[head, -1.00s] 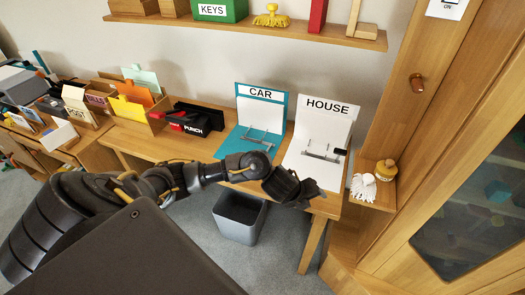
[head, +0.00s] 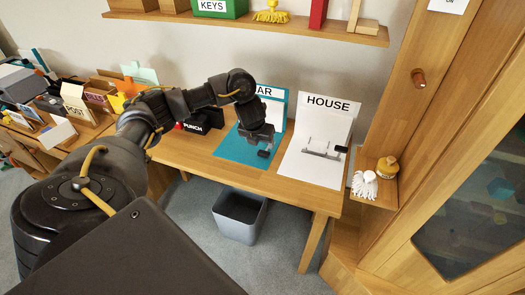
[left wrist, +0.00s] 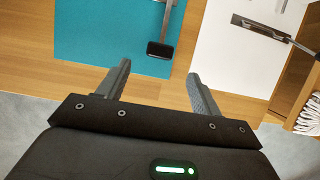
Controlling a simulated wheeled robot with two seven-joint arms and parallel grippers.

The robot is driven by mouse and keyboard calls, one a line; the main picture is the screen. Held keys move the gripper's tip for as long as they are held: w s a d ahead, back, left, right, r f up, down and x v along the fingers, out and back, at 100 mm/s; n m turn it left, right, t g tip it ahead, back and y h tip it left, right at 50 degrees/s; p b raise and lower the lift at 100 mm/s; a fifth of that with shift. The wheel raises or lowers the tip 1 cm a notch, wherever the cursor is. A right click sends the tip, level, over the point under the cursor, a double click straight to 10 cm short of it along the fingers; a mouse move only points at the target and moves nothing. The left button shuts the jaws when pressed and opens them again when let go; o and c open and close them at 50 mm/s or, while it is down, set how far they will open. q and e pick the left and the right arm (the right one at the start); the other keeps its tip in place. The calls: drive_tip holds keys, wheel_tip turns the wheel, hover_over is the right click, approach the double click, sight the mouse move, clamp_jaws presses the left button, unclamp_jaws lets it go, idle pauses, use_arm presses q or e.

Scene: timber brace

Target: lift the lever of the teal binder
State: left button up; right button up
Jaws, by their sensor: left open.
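The teal binder (head: 228,143) lies open on the wooden desk in the head view, its "CAR" label partly hidden behind my left arm. Its teal sheet also shows in the left wrist view (left wrist: 95,40). The binder's lever (left wrist: 165,20) is a thin metal bar with a black tip (left wrist: 160,50), lying low over the teal sheet. My left gripper (head: 259,145) is open and empty above the binder's front part. In the left wrist view its two fingers (left wrist: 158,78) point towards the black tip, which shows between and beyond them. My gripper hides most of the binder's metal mechanism in the head view.
The white "HOUSE" binder (head: 302,170) lies close on the right with its own black-tipped lever (head: 341,149). A black punch (head: 200,122) stands left. A grey bin (head: 240,217) is below the desk's front edge.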

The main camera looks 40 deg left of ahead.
sight(263, 152)
use_arm(q)
drive_tip(key=x, duration=0.6)
drive_tip(key=shift+f+b, duration=0.3)
drive_tip(key=shift+b, duration=0.1)
drive_tip(key=shift+w+a+f, duration=0.15)
drive_tip(key=shift+w+f, duration=0.1)
drive_tip(key=shift+f, duration=0.3)
drive_tip(key=shift+w+f, duration=0.1)
drive_tip(key=shift+f, duration=0.05)
use_arm(e)
drive_tip(key=shift+w+d+f, duration=0.15)
drive_tip(key=shift+d+f, duration=0.45)
drive_tip(key=shift+f, duration=0.15)
use_arm(q)
drive_tip(key=c, duration=1.4)
drive_tip(key=shift+a, duration=0.15)
use_arm(e)
drive_tip(key=shift+a, duration=0.75)
